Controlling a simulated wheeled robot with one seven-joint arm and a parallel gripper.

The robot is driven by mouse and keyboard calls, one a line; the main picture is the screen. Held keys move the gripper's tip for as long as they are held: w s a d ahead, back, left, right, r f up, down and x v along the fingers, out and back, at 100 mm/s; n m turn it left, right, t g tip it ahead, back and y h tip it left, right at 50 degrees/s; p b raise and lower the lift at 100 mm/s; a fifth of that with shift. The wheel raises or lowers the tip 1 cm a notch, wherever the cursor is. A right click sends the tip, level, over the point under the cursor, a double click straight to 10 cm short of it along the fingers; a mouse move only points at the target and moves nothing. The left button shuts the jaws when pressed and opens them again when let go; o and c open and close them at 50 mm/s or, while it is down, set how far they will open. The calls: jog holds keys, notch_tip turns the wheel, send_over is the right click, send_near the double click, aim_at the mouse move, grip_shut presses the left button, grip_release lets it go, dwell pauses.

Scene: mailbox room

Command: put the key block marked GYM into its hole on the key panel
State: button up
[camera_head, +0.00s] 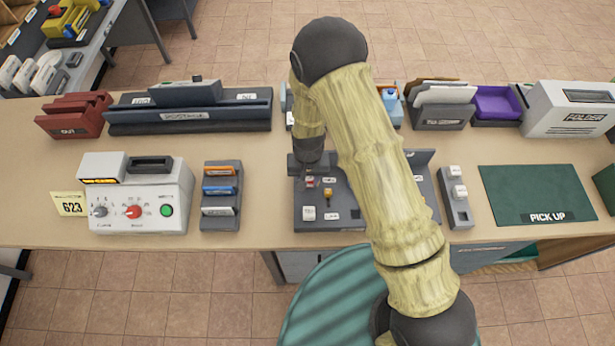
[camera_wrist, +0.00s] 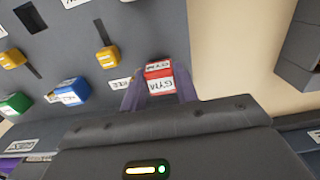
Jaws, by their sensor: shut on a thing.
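The key block marked GYM (camera_wrist: 158,78) is red with a white label. It sits between the two purple fingertips of my gripper (camera_wrist: 160,92), which is shut on it. In the wrist view it appears over the right edge of the dark grey key panel (camera_wrist: 75,20); I cannot tell whether it touches. In the head view my gripper (camera_head: 312,178) is over the panel's left back part, and my arm hides much of the panel (camera_head: 345,223). The panel shows dark slots, yellow pieces (camera_wrist: 107,57), a green block (camera_wrist: 15,103) and a blue block (camera_wrist: 70,92).
Left are a rack of colored blocks (camera_head: 221,195) and a white machine with knobs (camera_head: 138,200). Bare table lies between.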

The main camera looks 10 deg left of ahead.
jog(key=shift+f, duration=0.1)
jog(key=shift+f+b, duration=0.3)
jog(key=shift+b, duration=0.05)
jog(key=o, duration=1)
jog(key=shift+s+a+r, duration=0.1)
